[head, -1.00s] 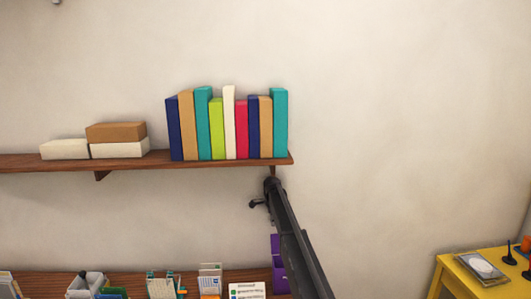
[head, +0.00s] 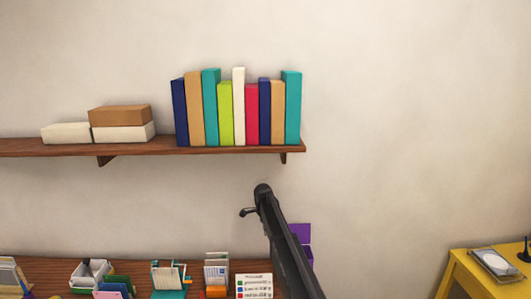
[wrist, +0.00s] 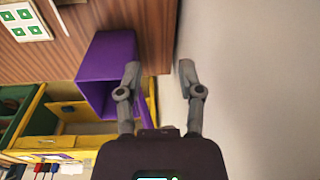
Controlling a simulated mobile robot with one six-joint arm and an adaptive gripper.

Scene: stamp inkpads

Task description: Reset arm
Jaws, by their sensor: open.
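My gripper is open and empty in the wrist view (wrist: 159,70), its two grey fingers spread apart. A purple bin (wrist: 95,75) lies beyond the left finger in that view, and the pale wall is on the right. In the head view my dark arm rises from the bottom, in front of the wall and below the shelf. The purple bin (head: 302,235) shows partly behind the arm there. The fingers are not clear in the head view.
A wall shelf (head: 220,149) holds several upright books and some boxes (head: 120,116). Below, a wooden desk (head: 45,268) bears holders and cards. A yellow table (head: 466,258) stands at the right with a grey inkpad-like case (head: 494,262). The wall right of my arm is clear.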

